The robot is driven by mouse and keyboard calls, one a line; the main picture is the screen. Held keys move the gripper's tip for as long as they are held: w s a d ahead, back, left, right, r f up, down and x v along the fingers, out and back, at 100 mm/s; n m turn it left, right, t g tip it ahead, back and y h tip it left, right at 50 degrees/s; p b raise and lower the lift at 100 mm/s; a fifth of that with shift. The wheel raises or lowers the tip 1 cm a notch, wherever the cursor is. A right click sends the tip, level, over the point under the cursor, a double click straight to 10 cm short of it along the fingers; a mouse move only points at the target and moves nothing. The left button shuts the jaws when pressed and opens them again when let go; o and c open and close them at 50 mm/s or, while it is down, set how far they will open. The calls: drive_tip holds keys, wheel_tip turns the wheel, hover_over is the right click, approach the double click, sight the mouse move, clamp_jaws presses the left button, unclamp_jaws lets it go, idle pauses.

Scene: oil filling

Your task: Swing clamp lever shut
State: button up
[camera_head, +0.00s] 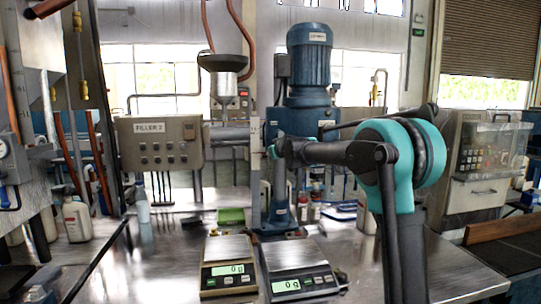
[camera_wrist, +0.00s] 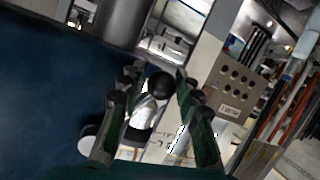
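A black ball knob (camera_wrist: 160,85) shows in the wrist view, with a bright metal part (camera_wrist: 145,110) just below it; this looks like the clamp lever. My gripper (camera_wrist: 158,77) has its two dark green fingers apart, one on each side of the knob, with a gap visible on both sides. In the head view my gripper (camera_head: 275,151) is at the left end of my arm, in front of the blue motor-topped machine (camera_head: 309,65). The lever cannot be made out there, and the clamp's seat is not clear in either view.
A FILLER 2 control box (camera_head: 160,143) stands left of the blue machine, with a funnel (camera_head: 222,64) above and right of it. Two scales (camera_head: 228,277) (camera_head: 303,284) sit on the metal table. A green block (camera_head: 231,216) lies behind them. A white bottle (camera_head: 76,218) stands at left.

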drive_tip(key=shift+o, duration=1.1)
